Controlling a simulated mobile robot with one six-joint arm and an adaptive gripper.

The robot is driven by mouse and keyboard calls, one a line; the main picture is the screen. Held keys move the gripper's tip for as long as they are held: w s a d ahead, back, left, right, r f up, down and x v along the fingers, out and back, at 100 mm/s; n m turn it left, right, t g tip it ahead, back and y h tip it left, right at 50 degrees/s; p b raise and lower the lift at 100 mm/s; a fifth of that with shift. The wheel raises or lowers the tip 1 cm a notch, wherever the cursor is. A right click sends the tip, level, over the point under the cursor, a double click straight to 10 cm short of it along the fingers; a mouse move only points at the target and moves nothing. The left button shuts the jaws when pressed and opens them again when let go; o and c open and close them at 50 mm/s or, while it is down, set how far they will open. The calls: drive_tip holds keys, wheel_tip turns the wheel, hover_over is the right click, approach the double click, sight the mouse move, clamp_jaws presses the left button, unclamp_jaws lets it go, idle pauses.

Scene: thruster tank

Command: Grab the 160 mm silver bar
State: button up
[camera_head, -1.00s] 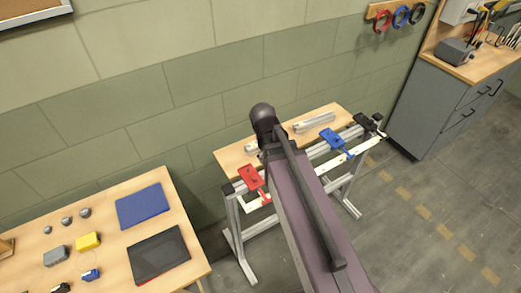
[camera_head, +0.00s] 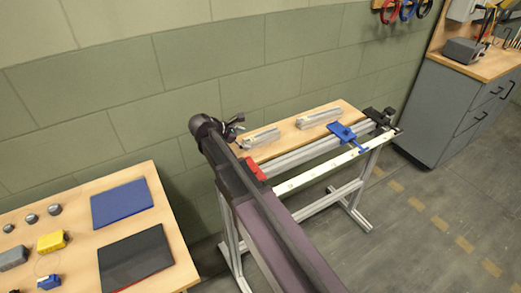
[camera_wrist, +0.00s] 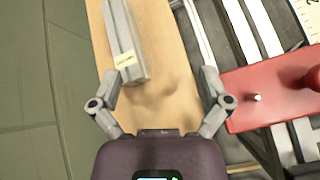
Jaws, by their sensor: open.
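Two silver bars lie on a narrow wooden shelf (camera_head: 289,131): a left bar (camera_head: 260,138) and a right bar (camera_head: 319,117). Their lengths cannot be read. My gripper (camera_head: 236,128) is at the shelf's left end, close to the left bar. In the wrist view one silver bar (camera_wrist: 122,38) with a small pale yellow label lies toward the upper left, its text unreadable. My gripper (camera_wrist: 160,78) is open and empty there. The bar's near end appears between the fingers, nearer the left one; whether they touch cannot be told.
A red clamp-like block (camera_wrist: 275,95) is close to my right finger. A blue one (camera_head: 342,133) and a pale ruler strip (camera_head: 322,168) are along the metal rail frame. A wooden table (camera_head: 172,235) with several items stands at left. The wall is behind.

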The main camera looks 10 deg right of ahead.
drive_tip(key=w+a+f+n+b, duration=0.1)
drive_tip(key=w+a+n+t+h+b, duration=0.1)
drive_tip(key=w+a+b, duration=0.1)
drive_tip(key=w+a+f+n+h+b, duration=0.1)
drive_tip(key=shift+w+a+f+n, duration=0.15)
drive_tip(key=shift+a+f+n, duration=0.15)
drive_tip(key=shift+f+n, duration=0.1)
drive_tip(key=shift+w+a+r+n+t+b, duration=0.15)
drive_tip(key=shift+w+a+n+t+b, duration=0.15)
drive_tip(key=shift+a+n+t+b, duration=0.2)
drive_tip(key=shift+h, duration=0.3)
drive_tip(key=shift+d, duration=0.1)
drive_tip(key=b, duration=0.3)
approach(258, 136)
drive_tip(key=x, duration=0.3)
drive_tip(key=shift+d, duration=0.15)
drive_tip(key=shift+w+d+f, duration=0.25)
drive_tip(key=shift+d+f, duration=0.1)
drive_tip(key=shift+d, duration=0.2)
drive_tip(key=shift+b+x, duration=1.1)
drive_tip(key=shift+x, duration=1.5)
drive_tip(key=shift+s, duration=0.1)
